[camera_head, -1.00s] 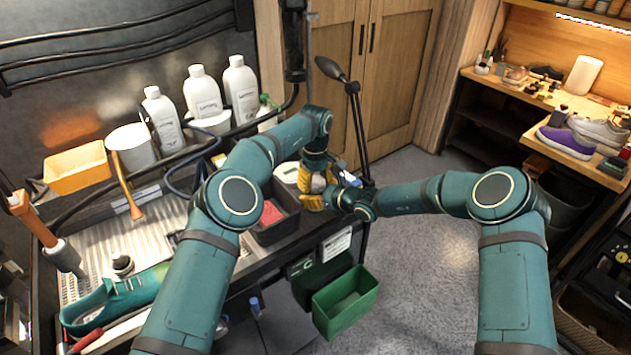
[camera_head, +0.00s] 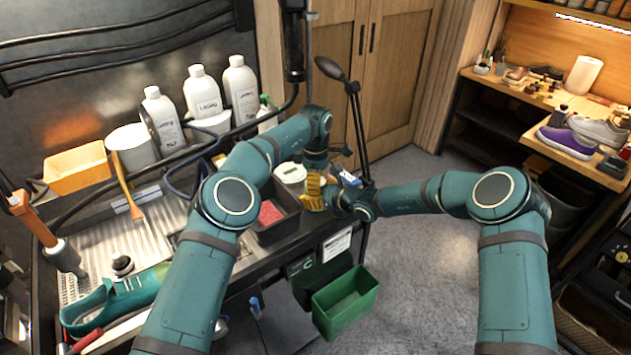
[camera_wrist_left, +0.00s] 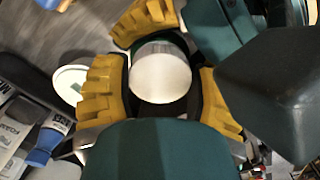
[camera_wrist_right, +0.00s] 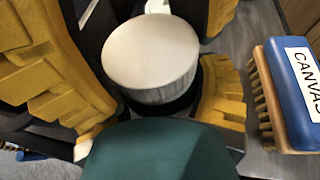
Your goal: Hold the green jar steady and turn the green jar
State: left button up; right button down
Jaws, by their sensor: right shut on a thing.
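The green jar (camera_wrist_left: 160,80) shows mainly its round white top in the left wrist view, with a little dark green at its edge. The white top also shows in the right wrist view (camera_wrist_right: 150,55). In the head view the jar is hidden behind the grippers. My left gripper (camera_head: 315,182) reaches down from above; its yellow ribbed fingers stand on both sides of the top, seemingly with gaps. My right gripper (camera_head: 332,196) comes in from the right, low down, and is shut on the jar. Its far finger is partly hidden.
A blue brush marked CANVAS (camera_wrist_right: 292,85) lies close beside the right gripper. A white round lid-like thing (camera_head: 290,173) and a dark tray with a red block (camera_head: 269,213) are to the left. A green bin (camera_head: 345,300) hangs below the table edge.

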pick_arm(q)
jog(key=shift+o, duration=1.1)
jog(key=shift+r, duration=0.15)
jog(key=shift+r, duration=2.15)
pick_arm(e)
grip_release()
